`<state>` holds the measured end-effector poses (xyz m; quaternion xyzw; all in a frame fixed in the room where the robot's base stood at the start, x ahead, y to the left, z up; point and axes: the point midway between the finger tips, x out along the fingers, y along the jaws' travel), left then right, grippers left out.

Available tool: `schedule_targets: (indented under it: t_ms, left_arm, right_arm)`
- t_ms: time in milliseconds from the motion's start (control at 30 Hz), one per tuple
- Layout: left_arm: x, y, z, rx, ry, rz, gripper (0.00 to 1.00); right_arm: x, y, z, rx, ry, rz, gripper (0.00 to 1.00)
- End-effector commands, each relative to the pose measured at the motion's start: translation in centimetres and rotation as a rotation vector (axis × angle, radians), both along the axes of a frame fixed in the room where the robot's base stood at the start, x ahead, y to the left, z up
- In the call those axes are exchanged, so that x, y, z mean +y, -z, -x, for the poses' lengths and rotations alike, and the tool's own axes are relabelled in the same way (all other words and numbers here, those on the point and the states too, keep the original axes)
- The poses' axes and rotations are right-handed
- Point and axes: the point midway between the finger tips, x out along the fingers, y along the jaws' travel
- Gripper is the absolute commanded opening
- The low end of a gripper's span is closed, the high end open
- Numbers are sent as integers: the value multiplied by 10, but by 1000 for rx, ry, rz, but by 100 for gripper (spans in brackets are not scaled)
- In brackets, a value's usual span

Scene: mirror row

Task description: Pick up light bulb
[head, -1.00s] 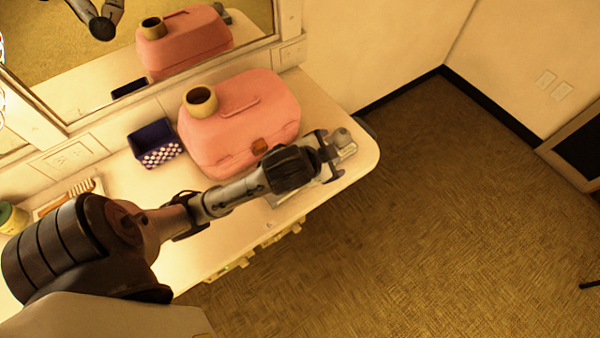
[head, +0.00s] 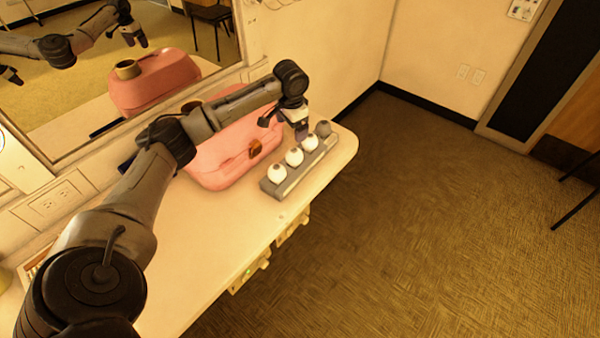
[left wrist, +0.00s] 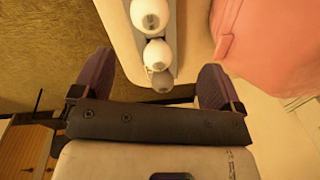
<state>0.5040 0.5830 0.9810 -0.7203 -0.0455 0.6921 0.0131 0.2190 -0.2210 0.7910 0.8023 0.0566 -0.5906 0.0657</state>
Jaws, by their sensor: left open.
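Three white round light bulbs, the nearest at the left end (head: 277,173), stand in a row on a long grey strip (head: 309,166) near the counter's right end. A darker grey bulb (head: 323,128) sits at the far end of the strip. My left gripper (head: 302,134) points down over the far part of the row, close to the last bulbs. In the left wrist view my left gripper (left wrist: 156,62) is open and empty, its fingers spread on either side of the row. A white bulb (left wrist: 157,54) and the grey bulb (left wrist: 162,82) show between them. My right gripper is not seen directly.
A pink case (head: 225,160) stands on the counter (head: 215,240) just left of the strip, beneath my left arm. A mirror (head: 60,110) behind reflects the case and my arms. The counter's rounded right edge is close to the strip, with open floor beyond.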

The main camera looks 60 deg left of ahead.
Motion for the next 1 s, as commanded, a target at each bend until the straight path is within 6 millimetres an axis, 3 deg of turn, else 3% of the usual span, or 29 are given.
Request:
schedule_targets:
  t_ms: [167,600,1000]
  left_arm:
    - [-14,4,6,36,-22,94,92]
    - [-13,70,7,43,-44,88,92]
    - [-12,97,6,42,-43,88,92]
  right_arm:
    - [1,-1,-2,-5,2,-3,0]
    - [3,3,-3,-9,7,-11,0]
    - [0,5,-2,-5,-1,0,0]
